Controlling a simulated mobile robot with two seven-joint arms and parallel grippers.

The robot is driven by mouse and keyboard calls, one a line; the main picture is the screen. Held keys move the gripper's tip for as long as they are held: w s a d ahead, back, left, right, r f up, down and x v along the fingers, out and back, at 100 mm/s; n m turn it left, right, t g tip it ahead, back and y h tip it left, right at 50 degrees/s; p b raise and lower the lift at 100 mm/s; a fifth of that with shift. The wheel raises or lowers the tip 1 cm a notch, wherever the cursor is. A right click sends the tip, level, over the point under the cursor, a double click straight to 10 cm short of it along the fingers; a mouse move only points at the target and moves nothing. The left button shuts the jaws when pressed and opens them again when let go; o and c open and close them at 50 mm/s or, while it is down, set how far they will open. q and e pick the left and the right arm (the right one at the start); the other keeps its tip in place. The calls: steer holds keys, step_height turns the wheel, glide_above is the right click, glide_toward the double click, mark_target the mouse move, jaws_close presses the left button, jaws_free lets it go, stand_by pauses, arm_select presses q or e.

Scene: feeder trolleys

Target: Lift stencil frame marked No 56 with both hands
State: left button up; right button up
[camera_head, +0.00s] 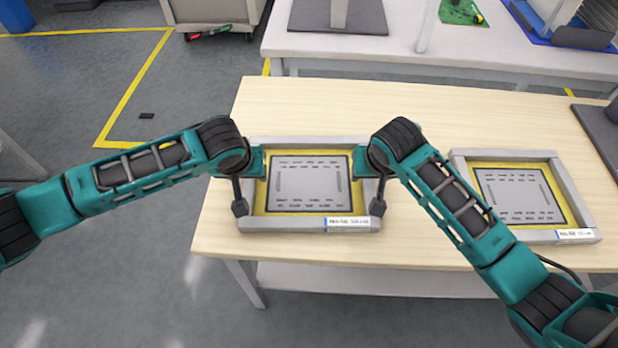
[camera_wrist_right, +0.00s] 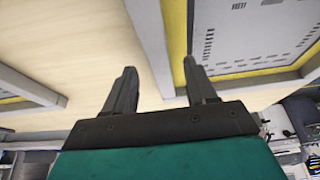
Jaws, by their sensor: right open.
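Two grey stencil frames with yellow borders lie flat on the table. The nearer-to-centre stencil frame (camera_head: 309,223) sits between my two grippers. Its front label is too small to read surely. My left gripper (camera_head: 239,195) is at its left side bar; its fingers are mostly hidden by the wrist, so its opening cannot be told. My right gripper (camera_head: 380,190) is at the right side bar. In the right wrist view the right gripper (camera_wrist_right: 160,66) is open, with the frame's side bar (camera_wrist_right: 147,30) showing between its fingers, not clamped.
A second stencil frame (camera_head: 562,185), also labelled, lies on the wooden table (camera_head: 420,105) to the right. A dark plate (camera_head: 598,128) is at the table's right edge. A white bench (camera_head: 410,58) with equipment stands behind. Table surface behind the centre frame is clear.

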arm_select(q)
steer(key=shift+x, duration=0.85)
arm_select(e)
steer(key=shift+x, duration=0.85)
arm_select(q)
steer(key=shift+c, duration=0.4)
arm_select(e)
steer(key=shift+c, duration=0.4)
arm_select(q)
jaws_close()
arm_select(e)
jaws_close()
